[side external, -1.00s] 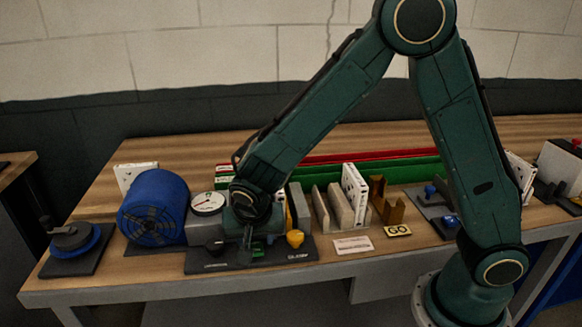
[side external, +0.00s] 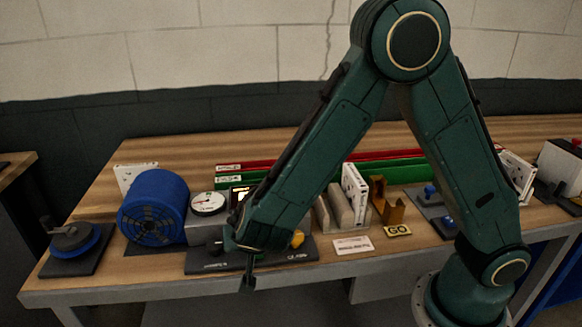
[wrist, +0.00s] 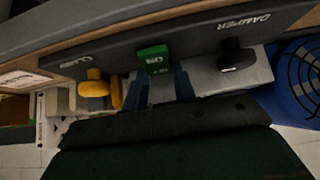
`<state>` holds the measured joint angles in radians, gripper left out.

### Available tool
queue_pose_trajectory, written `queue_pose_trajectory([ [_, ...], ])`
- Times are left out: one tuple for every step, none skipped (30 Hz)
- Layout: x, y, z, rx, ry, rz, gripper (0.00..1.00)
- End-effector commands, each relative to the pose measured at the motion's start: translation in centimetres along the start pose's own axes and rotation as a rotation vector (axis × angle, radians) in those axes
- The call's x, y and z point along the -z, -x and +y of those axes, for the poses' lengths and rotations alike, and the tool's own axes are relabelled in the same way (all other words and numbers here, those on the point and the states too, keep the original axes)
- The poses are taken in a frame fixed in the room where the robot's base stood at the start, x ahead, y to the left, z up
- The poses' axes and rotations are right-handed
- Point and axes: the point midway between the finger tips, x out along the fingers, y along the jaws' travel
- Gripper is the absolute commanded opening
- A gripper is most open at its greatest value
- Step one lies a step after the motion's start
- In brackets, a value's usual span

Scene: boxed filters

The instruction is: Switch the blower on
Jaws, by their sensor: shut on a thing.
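The blower, a blue drum with a dark grille (side external: 152,209), stands left of the control unit in the side view and edges into the wrist view at right (wrist: 302,75). The dark control panel (side external: 205,265) carries a small green block with pale lettering (wrist: 153,57), apparently the switch. My gripper (wrist: 160,75) is at the panel's front, its dark fingers on either side of the green block. It looks shut on that block, though the contact is hard to see. In the side view my gripper (side external: 247,279) hides part of the panel.
A black damper knob (wrist: 236,56) and a yellow knob (wrist: 93,86) flank the green block. A round gauge (side external: 208,203) and a lit display (side external: 239,195) stand behind. Upright filters (side external: 354,192) and a GO tag (side external: 397,231) are to the right.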

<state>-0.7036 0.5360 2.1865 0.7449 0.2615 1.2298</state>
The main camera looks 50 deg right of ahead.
Motion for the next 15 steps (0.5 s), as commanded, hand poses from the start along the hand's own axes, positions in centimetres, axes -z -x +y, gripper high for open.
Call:
queue_pose_trajectory([
  [-0.22, -0.03, 0.09, -0.003, 0.004, 0.015, 0.04],
  [-0.18, -0.01, 0.09, -0.002, 0.003, 0.025, 0.04],
  [-0.17, 0.02, 0.08, -0.001, 0.003, 0.033, 0.04],
  [-0.17, 0.03, 0.07, -0.001, 0.003, 0.037, 0.04],
  [-0.16, 0.04, 0.07, 0.0, 0.002, 0.04, 0.04],
  [-0.15, 0.05, 0.06, 0.0, 0.001, 0.041, 0.04],
  [-0.14, 0.05, 0.07, 0.0, 0.001, 0.042, 0.04],
  [-0.14, 0.05, 0.07, 0.0, 0.001, 0.042, 0.04],
  [-0.13, 0.05, 0.07, 0.0, 0.001, 0.041, 0.04],
  [-0.13, 0.05, 0.07, 0.0, 0.001, 0.041, 0.04],
  [-0.13, 0.05, 0.07, 0.0, 0.001, 0.041, 0.04],
  [-0.13, 0.05, 0.06, 0.0, 0.001, 0.041, 0.04],
  [-0.13, 0.05, 0.07, -0.001, 0.001, 0.04, 0.04],
  [-0.13, 0.06, 0.07, 0.0, 0.001, 0.04, 0.33],
  [-0.13, 0.06, 0.06, 0.0, 0.001, 0.04, 0.41],
])
